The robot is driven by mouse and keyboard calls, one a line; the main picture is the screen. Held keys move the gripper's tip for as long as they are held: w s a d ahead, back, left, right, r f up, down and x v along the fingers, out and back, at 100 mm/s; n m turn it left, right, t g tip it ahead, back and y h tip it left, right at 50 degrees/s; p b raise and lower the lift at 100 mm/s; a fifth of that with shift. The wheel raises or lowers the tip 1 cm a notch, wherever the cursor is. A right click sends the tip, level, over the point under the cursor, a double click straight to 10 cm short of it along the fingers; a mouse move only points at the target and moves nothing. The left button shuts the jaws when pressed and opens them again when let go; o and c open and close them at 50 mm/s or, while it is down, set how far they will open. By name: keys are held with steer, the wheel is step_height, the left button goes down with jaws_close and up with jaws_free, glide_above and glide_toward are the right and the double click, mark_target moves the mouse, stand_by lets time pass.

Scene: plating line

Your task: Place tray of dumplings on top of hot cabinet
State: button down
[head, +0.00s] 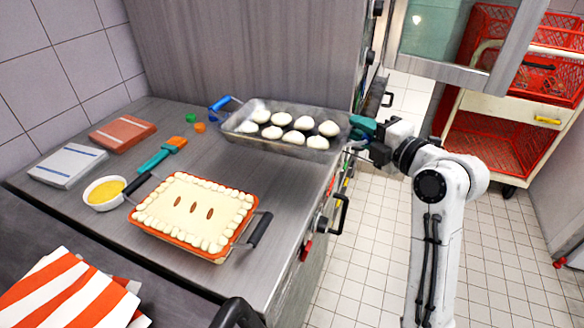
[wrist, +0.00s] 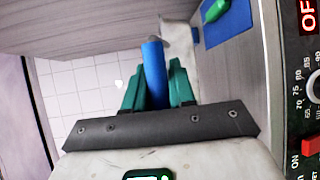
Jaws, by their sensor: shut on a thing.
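A clear-walled metal tray (head: 240,137) of several white dumplings (head: 293,137) is at the back right of the grey counter, its right end near the counter's edge. I cannot tell whether it touches the counter. A blue handle (head: 222,106) shows on its left end. My gripper (head: 360,128) is at the right end, teal fingers shut on the tray's other handle, which the fingers hide in the head view. The wrist view shows this blue handle (wrist: 153,75) upright between the teal fingers. I cannot tell for certain which unit is the hot cabinet.
A tall metal panel stands behind. Tiled floor and a trolley (head: 500,109) with red crates are right.

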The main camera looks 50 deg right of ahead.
mark_target(338, 143)
steer(key=w+a, duration=0.1)
steer(key=w+a+f, duration=0.1)
steer(key=w, duration=0.1)
steer(key=w+a+f, duration=0.1)
steer(key=w+a, duration=0.1)
steer(key=shift+f+p, duration=0.1)
steer(key=shift+p, duration=0.2)
steer(key=w+a+f, duration=0.1)
steer(key=f, duration=0.1)
steer(key=w+a+f, duration=0.1)
steer(key=w+f, duration=0.1)
steer(key=w+a+f, duration=0.1)
steer(key=f, duration=0.1)
steer(key=shift+w, duration=0.2)
steer(key=shift+w+f+p, duration=0.15)
steer(key=shift+f+p, duration=0.15)
steer(key=shift+f, duration=1.45)
steer(key=c, duration=1.4)
jaws_free()
steer(key=shift+a+f, duration=0.1)
steer(key=shift+f, duration=0.05)
steer(key=o, duration=0.5)
steer(key=shift+c, duration=0.2)
steer(key=b+v, duration=0.2)
steer(key=v, duration=1)
